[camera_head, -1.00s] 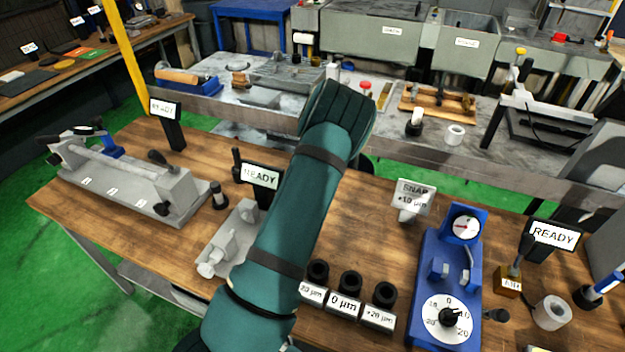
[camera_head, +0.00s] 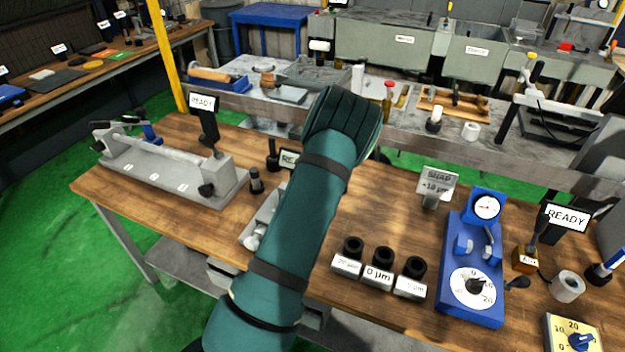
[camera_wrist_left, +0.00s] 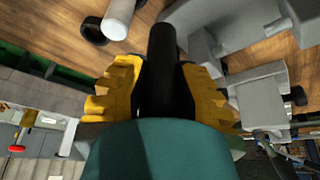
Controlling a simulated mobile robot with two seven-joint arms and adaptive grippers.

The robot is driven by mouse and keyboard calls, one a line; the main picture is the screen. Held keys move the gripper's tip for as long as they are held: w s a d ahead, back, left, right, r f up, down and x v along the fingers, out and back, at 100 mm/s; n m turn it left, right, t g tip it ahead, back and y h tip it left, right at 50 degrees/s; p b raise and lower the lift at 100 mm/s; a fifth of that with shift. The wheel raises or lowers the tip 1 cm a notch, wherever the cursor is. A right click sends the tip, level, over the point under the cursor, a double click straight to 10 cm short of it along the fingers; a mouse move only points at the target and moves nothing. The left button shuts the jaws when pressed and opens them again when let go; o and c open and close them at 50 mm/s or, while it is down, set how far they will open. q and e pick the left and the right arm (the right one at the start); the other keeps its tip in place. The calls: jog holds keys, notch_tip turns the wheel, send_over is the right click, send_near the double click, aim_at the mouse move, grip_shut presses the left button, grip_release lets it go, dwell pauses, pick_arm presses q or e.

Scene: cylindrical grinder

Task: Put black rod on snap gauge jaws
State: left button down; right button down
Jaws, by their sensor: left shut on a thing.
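The black rod (camera_wrist_left: 163,65) shows in the left wrist view between the yellow fingers of my left gripper (camera_wrist_left: 165,90), which is shut on it. In the head view my teal left arm reaches over the bench and hides that gripper and the rod. A blue gauge (camera_head: 456,298) with a round dial stands on the wooden bench to the right of my arm. My right gripper is not in view.
Several black rings on labelled grey blocks (camera_head: 376,283) stand between my arm and the blue gauge. A grey fixture (camera_head: 170,172) lies left on the wooden bench (camera_head: 330,228). A grey holder (camera_head: 262,215) is partly behind my arm. A READY sign (camera_head: 567,217) stands right.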

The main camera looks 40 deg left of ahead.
pick_arm(q)
jog(key=s+d+r+m+h, duration=0.1)
jog(key=s+d+m, duration=0.2)
jog(key=d, duration=0.7)
jog(key=s+d+r+m+t+h, duration=0.1)
jog(key=s+d+m, duration=0.3)
jog(key=d, duration=0.6)
jog(key=s+d+r+m+t+h, duration=0.1)
jog(key=s+d+m, duration=0.2)
jog(key=s+d, duration=0.3)
jog(key=d, duration=0.5)
jog(key=shift+s+r+m+h, duration=0.3)
jog(key=shift+s+m, duration=0.1)
